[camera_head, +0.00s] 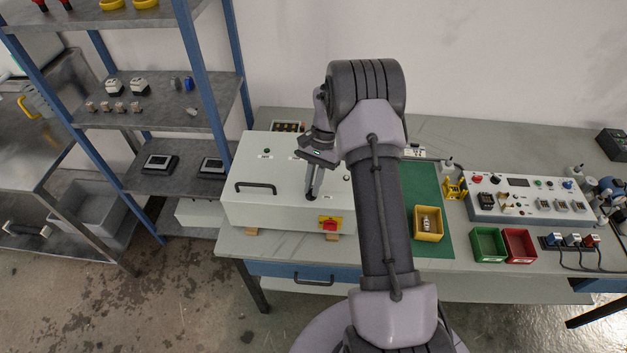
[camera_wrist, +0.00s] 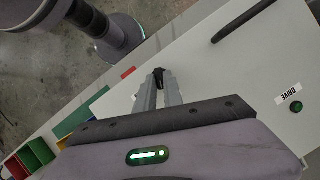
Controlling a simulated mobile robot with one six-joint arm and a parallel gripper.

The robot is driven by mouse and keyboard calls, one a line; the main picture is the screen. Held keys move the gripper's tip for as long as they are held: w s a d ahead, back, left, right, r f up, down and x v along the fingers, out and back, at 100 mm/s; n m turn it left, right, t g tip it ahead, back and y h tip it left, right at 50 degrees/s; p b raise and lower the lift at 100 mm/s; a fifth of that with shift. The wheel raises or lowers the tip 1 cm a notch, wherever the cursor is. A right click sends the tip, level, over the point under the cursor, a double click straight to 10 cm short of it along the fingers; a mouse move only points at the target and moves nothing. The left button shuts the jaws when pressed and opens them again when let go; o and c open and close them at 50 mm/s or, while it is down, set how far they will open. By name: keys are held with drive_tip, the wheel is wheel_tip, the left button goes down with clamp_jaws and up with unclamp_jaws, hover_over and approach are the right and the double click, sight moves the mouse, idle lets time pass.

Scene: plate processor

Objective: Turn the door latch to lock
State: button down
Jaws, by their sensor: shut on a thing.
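The white cabinet (camera_head: 245,210) stands on the workbench, and its pale panel also fills much of the wrist view (camera_wrist: 225,75). The door latch (camera_wrist: 158,74) is a small dark knob on this panel. My gripper (camera_head: 313,190) reaches down to the cabinet's front part, right of its black bar handle (camera_head: 256,186). In the wrist view my gripper (camera_wrist: 160,84) has its two grey fingers shut on the latch. The fingers hide most of the latch, so its turn angle cannot be told.
A red switch on a yellow plate (camera_head: 330,224) sits low on the cabinet front. A green DRIVE button (camera_wrist: 296,107) is on the panel. A yellow bin (camera_head: 429,236) stands on the green mat (camera_head: 432,190) to the right. Blue-framed shelving (camera_head: 205,80) stands at left.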

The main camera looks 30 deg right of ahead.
drive_tip(key=shift+w+a+n+g+h+p, duration=0.1)
drive_tip(key=shift+n+g+h+p, duration=0.3)
drive_tip(key=shift+n, duration=0.7)
drive_tip(key=shift+w+n+g+h+p, duration=0.15)
drive_tip(key=shift+n+p, duration=0.35)
drive_tip(key=shift+n, duration=0.6)
drive_tip(key=shift+s, duration=0.1)
drive_tip(key=c, duration=1.5)
unclamp_jaws()
drive_tip(key=shift+o, duration=0.2)
drive_tip(key=p+v, duration=0.4)
drive_tip(key=v, duration=1.3)
drive_tip(key=shift+w+r, duration=0.2)
drive_tip(key=shift+w, duration=0.05)
